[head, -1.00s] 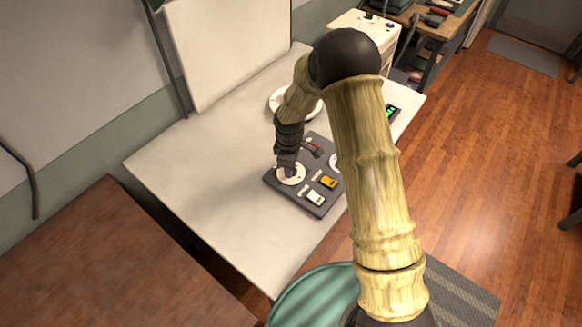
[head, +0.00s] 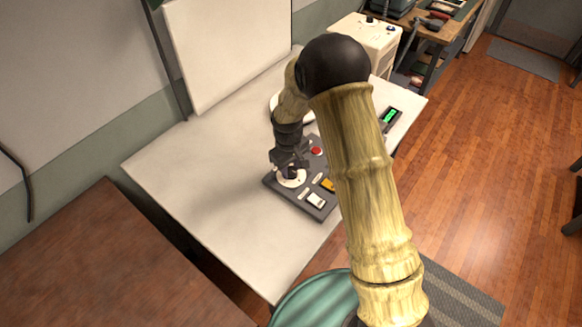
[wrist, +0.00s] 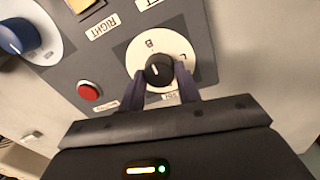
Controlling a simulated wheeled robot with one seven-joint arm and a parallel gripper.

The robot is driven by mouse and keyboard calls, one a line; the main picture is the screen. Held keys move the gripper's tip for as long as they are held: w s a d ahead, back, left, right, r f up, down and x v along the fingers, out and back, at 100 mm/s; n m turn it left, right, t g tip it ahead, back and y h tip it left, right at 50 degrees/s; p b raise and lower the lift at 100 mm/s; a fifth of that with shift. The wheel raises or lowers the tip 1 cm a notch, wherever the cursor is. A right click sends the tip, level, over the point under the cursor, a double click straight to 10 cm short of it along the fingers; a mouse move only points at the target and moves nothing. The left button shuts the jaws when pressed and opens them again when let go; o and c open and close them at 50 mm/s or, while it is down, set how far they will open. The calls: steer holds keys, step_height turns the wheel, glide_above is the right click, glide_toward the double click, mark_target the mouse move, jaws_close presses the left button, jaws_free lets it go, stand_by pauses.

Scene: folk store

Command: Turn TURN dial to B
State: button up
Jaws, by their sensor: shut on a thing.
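The dial is a black knob (wrist: 158,72) on a round white plate (wrist: 183,48). In the wrist view a B is printed on the plate above the knob and another letter to its right. A short white mark shows on the knob; its exact aim is hard to tell. My gripper (wrist: 161,76) is shut on the knob, one dark finger on each side. In the head view my gripper (head: 290,168) stands over the white plate (head: 291,182) at the left of the grey panel (head: 300,202). The label below the plate is partly hidden by a finger.
The pale table (head: 215,185) is clear to the left. A small green display (head: 389,116) lies behind my arm.

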steer(key=o, duration=1)
steer(key=r, duration=0.5)
steer(key=r+b, duration=0.1)
steer(key=r, duration=0.5)
steer(key=r+b, duration=0.1)
steer(key=r, duration=0.5)
steer(key=shift+s+a+r, duration=0.25)
steer(key=shift+s+a, duration=0.05)
steer(key=shift+a, duration=0.1)
steer(key=s+d+f+m, duration=0.1)
steer(key=s+d+m, duration=0.1)
steer(key=s+d, duration=0.3)
steer(key=s+d+f+m+t, duration=0.1)
steer(key=s+d+m, duration=0.2)
steer(key=s+d, duration=0.3)
steer(key=s+d+f+m+t, duration=0.1)
steer(key=s+d+m, duration=0.2)
steer(key=s+d, duration=0.2)
steer(key=shift+s+d, duration=0.25)
steer(key=shift+s, duration=0.85)
